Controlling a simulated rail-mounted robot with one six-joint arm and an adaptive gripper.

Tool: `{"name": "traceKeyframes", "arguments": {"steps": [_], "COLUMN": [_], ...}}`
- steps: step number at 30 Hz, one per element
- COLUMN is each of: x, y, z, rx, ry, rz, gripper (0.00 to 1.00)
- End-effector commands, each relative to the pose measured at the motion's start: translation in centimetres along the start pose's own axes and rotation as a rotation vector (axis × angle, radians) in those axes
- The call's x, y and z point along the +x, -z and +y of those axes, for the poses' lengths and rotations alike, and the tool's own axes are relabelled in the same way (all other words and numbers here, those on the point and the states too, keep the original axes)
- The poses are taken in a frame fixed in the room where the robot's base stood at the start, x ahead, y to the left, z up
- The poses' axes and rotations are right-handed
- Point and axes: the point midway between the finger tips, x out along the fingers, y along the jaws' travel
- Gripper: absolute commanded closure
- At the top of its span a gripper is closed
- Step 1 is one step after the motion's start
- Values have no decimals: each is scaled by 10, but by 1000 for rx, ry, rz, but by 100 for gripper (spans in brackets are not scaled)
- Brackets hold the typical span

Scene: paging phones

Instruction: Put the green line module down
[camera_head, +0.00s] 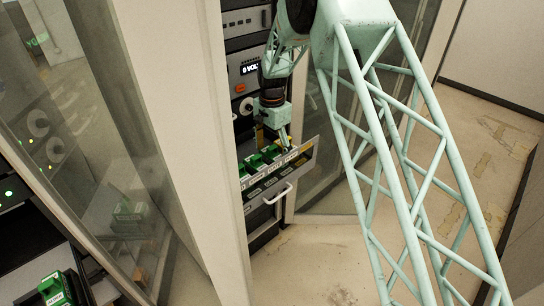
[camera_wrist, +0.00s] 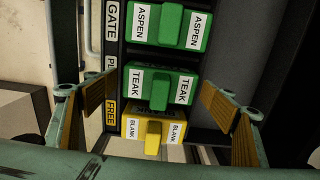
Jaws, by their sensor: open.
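Two green line modules sit in a row in the pulled-out tray in the wrist view. The one labelled ASPEN (camera_wrist: 170,26) is farther off, and the one labelled TEAK (camera_wrist: 160,86) is in the middle. A yellow module labelled BLANK (camera_wrist: 153,132) is nearest. My gripper (camera_wrist: 156,98) is open, its padded fingers apart on either side of the TEAK and BLANK modules. Nothing is held off the tray. In the head view my gripper (camera_head: 284,138) is over the tray, and the green modules (camera_head: 262,158) show beside it.
The tray front (camera_head: 280,175) carries labels and a pale handle (camera_head: 278,194). Tags GATE (camera_wrist: 112,20) and FREE (camera_wrist: 109,114) line the row's left side. Another green module (camera_head: 55,289) stands at the lower left. A display panel (camera_head: 249,68) is above the tray. Floor is clear at right.

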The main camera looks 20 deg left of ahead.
Motion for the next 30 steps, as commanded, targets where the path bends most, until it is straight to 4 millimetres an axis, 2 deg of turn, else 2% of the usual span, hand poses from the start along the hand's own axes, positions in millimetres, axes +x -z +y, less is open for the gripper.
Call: {"name": "traceKeyframes", "arguments": {"steps": [18,24,30], "x": [-84,-101,-106], "y": [0,0,0], "z": [0,0,0], "rx": [0,0,0], "ry": [0,0,-1], "rz": [0,0,0], "gripper": [23,23,23]}}
